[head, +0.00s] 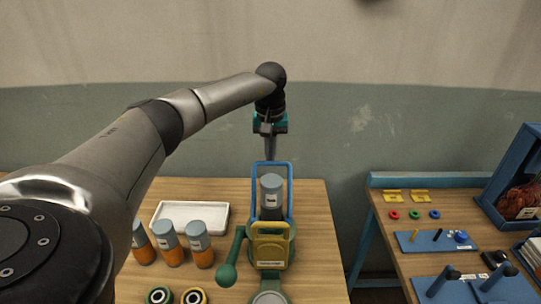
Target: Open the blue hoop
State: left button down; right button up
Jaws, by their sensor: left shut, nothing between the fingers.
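The blue hoop (290,182) is a rectangular frame standing upright on a green device (270,272) on the wooden table. A grey labelled cylinder (271,186) shows within the hoop's outline. A yellow plate with a slot (271,250) covers the lower front of the device. My left gripper (269,156) points down with its fingers shut and empty, at the hoop's top bar in the picture. I cannot tell whether the fingertips touch the bar or are behind it. My right gripper is out of view.
A green lever with a ball end (227,275) sticks out left of the device. A blue-edged bench (445,180) with small parts stands right, across a gap.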

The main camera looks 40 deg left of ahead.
pick_arm(q)
jog(key=shift+r, duration=0.1)
notch_tip(320, 180, up, 15)
jog(key=s, duration=0.1)
jog(key=shift+d, duration=0.45)
